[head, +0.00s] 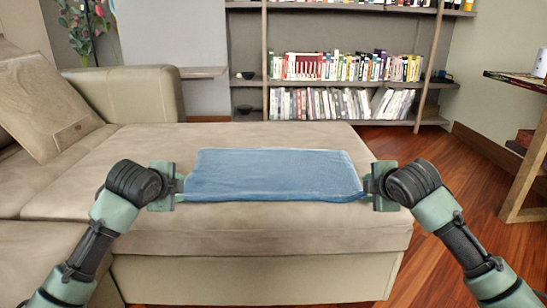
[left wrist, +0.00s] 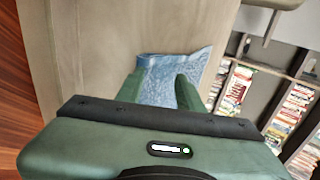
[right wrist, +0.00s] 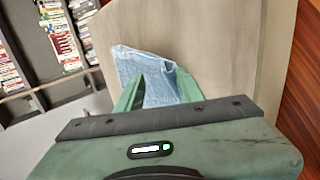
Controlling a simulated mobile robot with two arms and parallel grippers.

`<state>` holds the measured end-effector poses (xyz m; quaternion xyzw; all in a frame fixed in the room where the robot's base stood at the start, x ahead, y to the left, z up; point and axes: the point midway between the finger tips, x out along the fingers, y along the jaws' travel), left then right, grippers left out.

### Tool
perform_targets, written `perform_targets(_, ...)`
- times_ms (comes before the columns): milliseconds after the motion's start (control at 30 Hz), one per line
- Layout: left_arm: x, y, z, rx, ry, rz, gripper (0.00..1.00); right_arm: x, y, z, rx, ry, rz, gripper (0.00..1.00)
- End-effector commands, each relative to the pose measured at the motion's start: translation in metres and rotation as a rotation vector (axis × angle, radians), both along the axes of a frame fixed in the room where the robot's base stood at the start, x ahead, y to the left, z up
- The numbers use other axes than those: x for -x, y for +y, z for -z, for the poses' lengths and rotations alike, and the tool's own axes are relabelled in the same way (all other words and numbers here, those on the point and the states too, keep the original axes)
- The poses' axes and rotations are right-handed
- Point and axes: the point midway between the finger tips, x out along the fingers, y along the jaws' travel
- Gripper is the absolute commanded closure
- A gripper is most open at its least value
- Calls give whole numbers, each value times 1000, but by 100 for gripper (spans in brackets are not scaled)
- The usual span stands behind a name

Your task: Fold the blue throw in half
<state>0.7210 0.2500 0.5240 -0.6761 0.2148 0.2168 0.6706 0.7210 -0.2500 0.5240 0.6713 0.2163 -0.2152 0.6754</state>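The blue throw (head: 275,174) lies spread flat as a wide rectangle on the beige sofa seat. My left gripper (head: 183,184) is at its left edge, near the front corner, pointing inward. My right gripper (head: 366,184) is at its right edge, near the front corner, also pointing inward. In the left wrist view, the throw (left wrist: 160,78) shows between two fingers that stand apart. In the right wrist view, the throw (right wrist: 158,85) likewise shows between spread fingers. Both grippers are open; the fingertips are partly hidden against the cloth.
The sofa seat (head: 285,240) has bare room in front of and behind the throw. A cushion (head: 45,110) and an armrest (head: 130,95) are at the left. Bookshelves (head: 340,85) stand behind. A wooden table (head: 525,170) is at the right.

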Motion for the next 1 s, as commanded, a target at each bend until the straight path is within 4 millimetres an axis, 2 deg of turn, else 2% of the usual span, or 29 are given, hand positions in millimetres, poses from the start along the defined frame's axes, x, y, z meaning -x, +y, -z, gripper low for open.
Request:
perform_targets(400,1,0,-3,0,0,0,60,1,0,-3,0,-1,0,60)
perform_targets(633,13,0,-34,-2,-4,1,60,13,0,-34,1,-4,-1,60)
perform_targets(1000,50,0,-79,0,-3,0,60,50,0,-79,1,-3,-1,60)
